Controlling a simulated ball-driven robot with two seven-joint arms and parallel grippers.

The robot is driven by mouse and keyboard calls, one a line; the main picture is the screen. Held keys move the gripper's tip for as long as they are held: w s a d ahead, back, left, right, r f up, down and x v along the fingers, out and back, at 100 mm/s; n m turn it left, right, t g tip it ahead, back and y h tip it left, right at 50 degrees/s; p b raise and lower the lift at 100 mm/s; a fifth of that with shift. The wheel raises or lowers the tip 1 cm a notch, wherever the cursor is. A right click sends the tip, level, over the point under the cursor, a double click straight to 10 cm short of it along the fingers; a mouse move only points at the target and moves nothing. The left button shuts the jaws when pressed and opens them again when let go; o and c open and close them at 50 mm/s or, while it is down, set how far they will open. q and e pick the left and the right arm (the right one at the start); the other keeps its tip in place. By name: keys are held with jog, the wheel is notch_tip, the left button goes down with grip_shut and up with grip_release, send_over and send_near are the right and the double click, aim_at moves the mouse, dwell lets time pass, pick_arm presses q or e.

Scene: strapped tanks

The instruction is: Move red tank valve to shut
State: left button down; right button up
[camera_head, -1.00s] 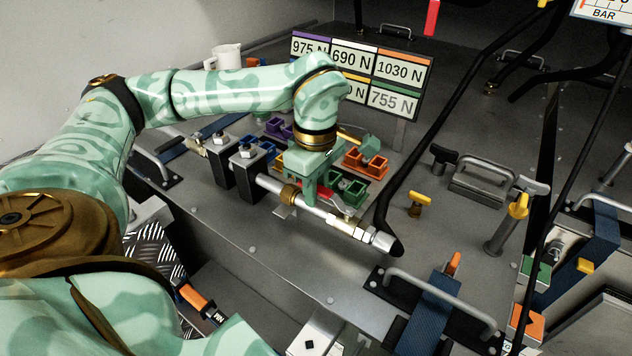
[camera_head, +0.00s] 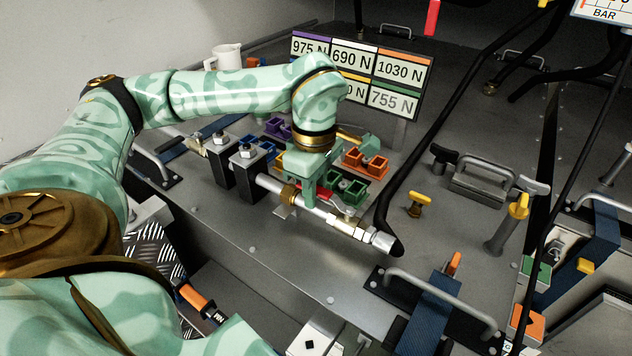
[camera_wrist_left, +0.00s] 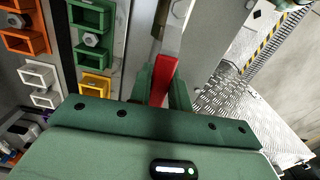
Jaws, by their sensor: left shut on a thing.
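The red valve handle (camera_head: 325,194) sits on a silver pipe fitting (camera_head: 345,226) along the front edge of the grey bench. My left gripper (camera_head: 311,196) reaches down over the pipe from above and hides much of the handle. In the left wrist view the red handle (camera_wrist_left: 163,80) stands between the green fingers of my left gripper (camera_wrist_left: 166,92), which is shut on it. My right gripper is not in view.
A black hose (camera_head: 420,135) runs up from the fitting's right end. Coloured sockets (camera_head: 350,188) and a sign board (camera_head: 385,70) stand behind the gripper. A blue strap (camera_head: 430,315) and grey rail (camera_head: 440,295) lie at the front right. A white mug (camera_head: 226,57) stands at the back left.

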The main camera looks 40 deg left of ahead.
pick_arm(q)
jog(key=s+n, duration=0.1)
jog(key=n, duration=0.2)
jog(key=shift+s+d, duration=0.25)
jog(key=shift+s, duration=0.1)
jog(key=shift+s+d+n+b, duration=0.3)
jog(key=shift+s+n, duration=0.15)
jog(key=shift+n, duration=0.4)
jog(key=shift+s+d+n+b, duration=0.3)
jog(key=shift+s+n, duration=0.15)
jog(key=shift+n, duration=0.4)
jog(key=shift+s+d+n+b, duration=0.35)
jog(key=shift+d+n, duration=0.1)
jog(key=shift+n, duration=0.5)
jog(key=shift+s+d+n+b, duration=0.25)
jog(key=shift+s+d+n, duration=0.15)
jog(key=shift+n, duration=0.55)
